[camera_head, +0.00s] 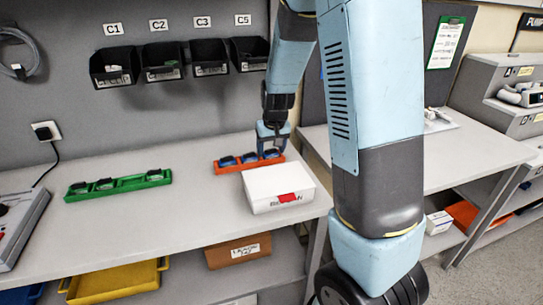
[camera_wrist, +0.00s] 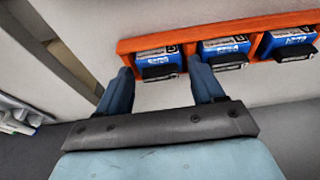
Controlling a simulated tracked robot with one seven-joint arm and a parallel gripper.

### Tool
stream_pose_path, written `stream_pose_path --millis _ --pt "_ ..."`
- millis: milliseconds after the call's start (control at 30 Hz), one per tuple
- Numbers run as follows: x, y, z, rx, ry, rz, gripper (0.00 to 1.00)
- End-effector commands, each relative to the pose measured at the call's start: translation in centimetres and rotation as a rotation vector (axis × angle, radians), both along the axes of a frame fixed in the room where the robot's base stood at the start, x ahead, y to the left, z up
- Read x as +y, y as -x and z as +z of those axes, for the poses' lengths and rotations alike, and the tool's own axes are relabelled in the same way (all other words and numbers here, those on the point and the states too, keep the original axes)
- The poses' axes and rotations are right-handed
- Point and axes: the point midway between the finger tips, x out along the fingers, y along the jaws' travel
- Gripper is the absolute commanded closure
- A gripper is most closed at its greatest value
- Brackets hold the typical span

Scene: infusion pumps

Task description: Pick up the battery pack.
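Blue battery packs with dark tops sit in a row in an orange rack (camera_head: 222,169) on the bench. In the wrist view, three packs show in the orange rack (camera_wrist: 190,46): the left pack (camera_wrist: 157,55), the middle pack (camera_wrist: 224,48) and the right pack (camera_wrist: 288,42). My gripper (camera_head: 272,146) is at the rack's right end in the head view. In the wrist view, my gripper (camera_wrist: 160,68) is open, its fingertips on either side of the left pack in the picture. I cannot tell whether they touch it.
A white box with a red label (camera_head: 268,181) stands just in front of the orange rack. A green rack (camera_head: 130,184) with several dark-topped items lies to the left. Labelled black bins (camera_head: 162,58) hang on the wall behind. The bench between the racks is clear.

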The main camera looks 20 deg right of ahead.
Motion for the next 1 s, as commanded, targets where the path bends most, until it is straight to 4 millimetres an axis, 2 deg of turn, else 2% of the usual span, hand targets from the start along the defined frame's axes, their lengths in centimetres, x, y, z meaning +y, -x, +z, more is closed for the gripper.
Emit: stream_pose_path --millis 67,433,767,1000 --pt "0.0 0.0 0.0 0.001 0.000 0.001 0.42" --pt "0.1 0.0 0.0 0.001 0.000 0.001 0.78" --pt "0.1 0.0 0.4 -0.001 0.000 0.002 0.79" --pt "0.2 0.3 3.7 -0.004 -0.001 0.004 0.79"
